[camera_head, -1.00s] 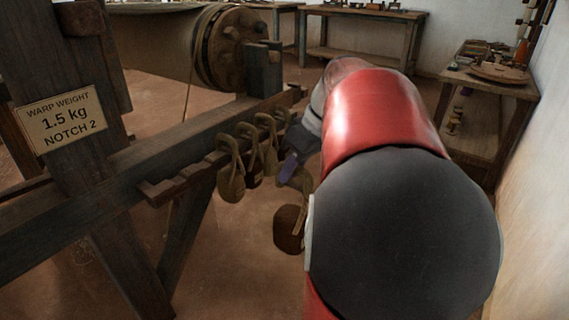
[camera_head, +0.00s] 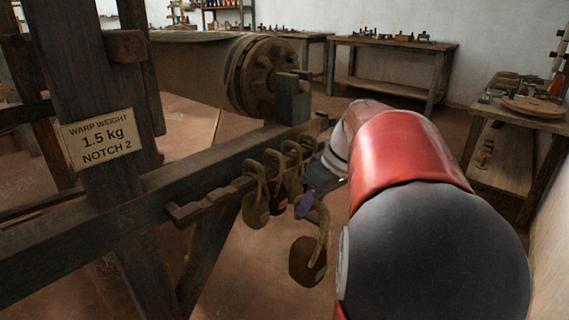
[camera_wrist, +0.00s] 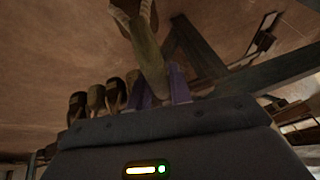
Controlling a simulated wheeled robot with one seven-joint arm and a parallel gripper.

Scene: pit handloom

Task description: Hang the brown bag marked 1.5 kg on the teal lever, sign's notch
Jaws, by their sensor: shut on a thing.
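My gripper (camera_head: 306,204), with purple fingers, is shut on the loop of a brown bag (camera_head: 307,264). The bag hangs below the fingers, clear of the floor and just right of the row of hung bags. In the wrist view the strap (camera_wrist: 149,62) runs between the purple fingers (camera_wrist: 158,90); the bag is cut off at the top edge. No weight mark is readable on it. The sign (camera_head: 101,138) on the dark post reads "WARP WEIGHT 1.5 kg NOTCH 2". I see no teal lever in either view.
Several brown bags (camera_head: 256,207) hang by loops from a notched wooden rail (camera_head: 206,204) beside the loom beam. A large ratchet roller (camera_head: 262,78) stands behind. A side table (camera_head: 520,112) is at right and a bench (camera_head: 392,42) at back. Open floor lies between.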

